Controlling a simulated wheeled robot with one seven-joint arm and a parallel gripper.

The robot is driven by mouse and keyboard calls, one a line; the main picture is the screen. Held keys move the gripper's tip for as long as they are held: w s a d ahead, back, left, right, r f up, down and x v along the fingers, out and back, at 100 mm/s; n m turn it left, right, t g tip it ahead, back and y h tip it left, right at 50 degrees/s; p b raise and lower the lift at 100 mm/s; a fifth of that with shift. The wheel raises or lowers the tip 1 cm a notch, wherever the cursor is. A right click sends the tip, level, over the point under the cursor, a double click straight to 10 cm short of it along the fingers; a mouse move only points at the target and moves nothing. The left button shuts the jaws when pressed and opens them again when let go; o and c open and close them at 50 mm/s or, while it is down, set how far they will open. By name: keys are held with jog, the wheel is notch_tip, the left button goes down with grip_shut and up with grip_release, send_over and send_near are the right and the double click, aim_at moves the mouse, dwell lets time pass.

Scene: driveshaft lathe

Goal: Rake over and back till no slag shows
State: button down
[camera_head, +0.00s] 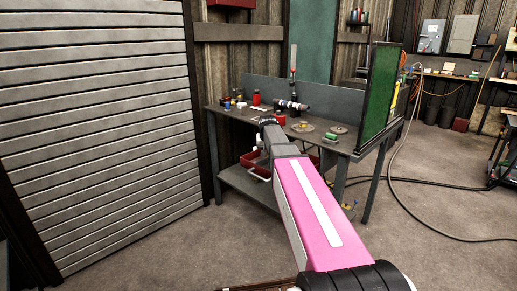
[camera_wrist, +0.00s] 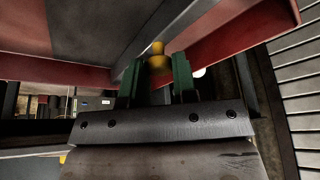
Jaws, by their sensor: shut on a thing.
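My gripper (camera_wrist: 157,66) shows in the wrist view with its two green fingers closed on a small amber-yellow, knob-ended piece (camera_wrist: 158,61). How far this piece extends beyond the fingers is hidden, so I cannot tell whether it is a rake handle. A red-rimmed grey tray-like thing (camera_wrist: 228,30) is close around and above the fingers in that view. I cannot make out any slag or rake head in either view. My fingers are not clear in the head view.
The workbench (camera_head: 237,113) carries a dark cylindrical part (camera_head: 291,105), a red can (camera_head: 280,119), discs (camera_head: 303,127) and small jars. A green panel (camera_head: 379,95) stands at its right end. A slatted shutter (camera_head: 95,120) is at left. Hoses cross the right floor.

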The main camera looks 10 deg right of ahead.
jog(key=s+d, duration=0.2)
jog(key=s, duration=0.1)
jog(key=s+d, duration=0.2)
jog(key=s, duration=0.1)
jog(key=s+d, duration=0.3)
jog(key=s, duration=0.1)
jog(key=shift+d, duration=0.1)
jog(key=c, duration=0.9)
grip_release()
jog(key=v, duration=1)
jog(key=shift+s+r, duration=0.2)
jog(key=shift+r, duration=0.15)
